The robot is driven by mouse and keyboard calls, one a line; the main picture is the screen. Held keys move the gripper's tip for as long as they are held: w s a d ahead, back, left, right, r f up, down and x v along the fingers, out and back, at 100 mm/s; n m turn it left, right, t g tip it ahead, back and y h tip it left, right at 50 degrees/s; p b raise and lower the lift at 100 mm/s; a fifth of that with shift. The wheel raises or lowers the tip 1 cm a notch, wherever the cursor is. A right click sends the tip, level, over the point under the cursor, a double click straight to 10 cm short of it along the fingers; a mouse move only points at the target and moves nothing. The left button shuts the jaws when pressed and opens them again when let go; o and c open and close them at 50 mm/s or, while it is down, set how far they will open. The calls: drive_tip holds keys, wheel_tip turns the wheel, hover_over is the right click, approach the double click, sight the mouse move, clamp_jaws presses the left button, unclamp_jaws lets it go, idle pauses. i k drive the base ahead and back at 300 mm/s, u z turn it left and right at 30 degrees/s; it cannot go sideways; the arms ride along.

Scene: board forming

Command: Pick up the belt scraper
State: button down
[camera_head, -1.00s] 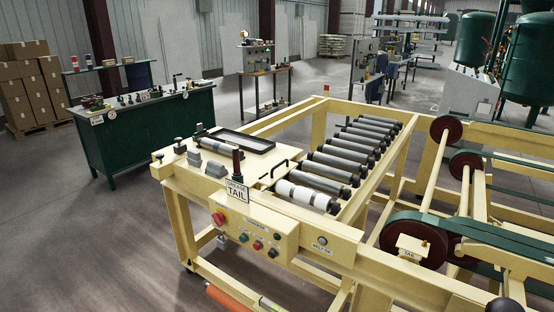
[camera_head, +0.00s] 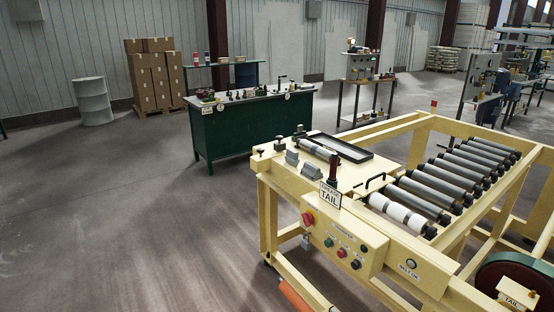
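I cannot tell for certain which item is the belt scraper; things are small at this distance. On the cream machine's top plate (camera_head: 278,165) lie a grey-and-white cylindrical item (camera_head: 318,150), a black-rimmed shallow tray (camera_head: 342,147) and small grey blocks (camera_head: 291,158). An orange cylindrical part (camera_head: 293,296) shows low under the machine frame, cut off by the bottom edge. Several small tools (camera_head: 250,94) lie on the green workbench (camera_head: 235,135) behind, too small to name. My gripper is not in view.
Cardboard boxes (camera_head: 155,75) and a grey drum (camera_head: 92,100) stand at the back left. The floor (camera_head: 110,220) at left is clear.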

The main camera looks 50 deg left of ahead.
sight(292, 157)
drive_tip(key=u, duration=1.5)
drive_tip(key=k, duration=0.95)
drive_tip(key=i, duration=0.65)
drive_tip(key=u, duration=0.05)
